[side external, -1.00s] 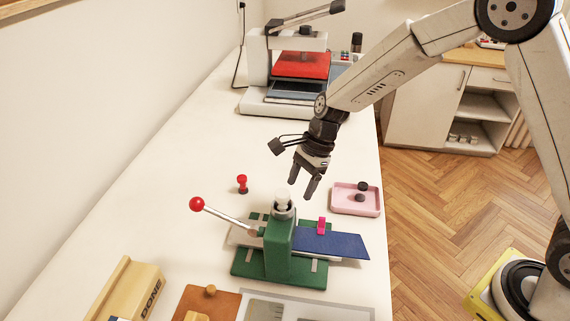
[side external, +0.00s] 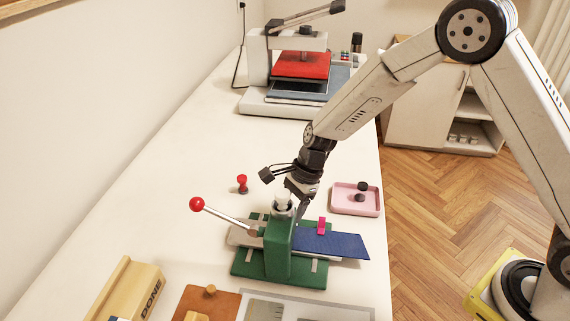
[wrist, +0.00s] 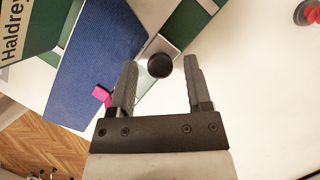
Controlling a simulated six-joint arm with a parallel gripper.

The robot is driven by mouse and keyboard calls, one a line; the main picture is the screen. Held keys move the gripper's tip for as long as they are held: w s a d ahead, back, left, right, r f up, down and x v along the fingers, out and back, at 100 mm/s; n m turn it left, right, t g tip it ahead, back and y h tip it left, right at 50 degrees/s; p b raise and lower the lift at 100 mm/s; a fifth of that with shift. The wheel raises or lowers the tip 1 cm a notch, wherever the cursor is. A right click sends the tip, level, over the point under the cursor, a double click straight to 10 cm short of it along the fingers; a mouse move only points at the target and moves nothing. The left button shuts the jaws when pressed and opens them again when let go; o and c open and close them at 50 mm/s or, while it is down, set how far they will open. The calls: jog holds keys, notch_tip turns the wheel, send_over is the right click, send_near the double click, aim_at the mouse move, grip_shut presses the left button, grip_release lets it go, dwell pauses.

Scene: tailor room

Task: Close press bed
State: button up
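A green press (side external: 278,250) stands on the white table, with a red-balled lever (side external: 197,204) to its left. A blue cloth (side external: 335,243) lies on the bed's right part, with a pink clip (side external: 321,225) on its far edge. In the wrist view, the blue cloth (wrist: 95,65) and pink clip (wrist: 102,95) lie left of a dark round knob (wrist: 160,65) on a metal plate (wrist: 148,50). My gripper (wrist: 160,64) is open, fingers to either side of the knob in the picture; contact cannot be told. In the side view, my gripper (side external: 301,207) is low beside the press head, partly hidden.
A pink tray (side external: 357,208) with dark items is right of the gripper. A red stamp (side external: 242,184) stands behind the press. A larger press with a red pad (side external: 300,66) is at the back. Boards and a yellow "DONE" box (side external: 127,290) are at the front.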

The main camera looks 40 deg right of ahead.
grip_shut()
dwell(1.2)
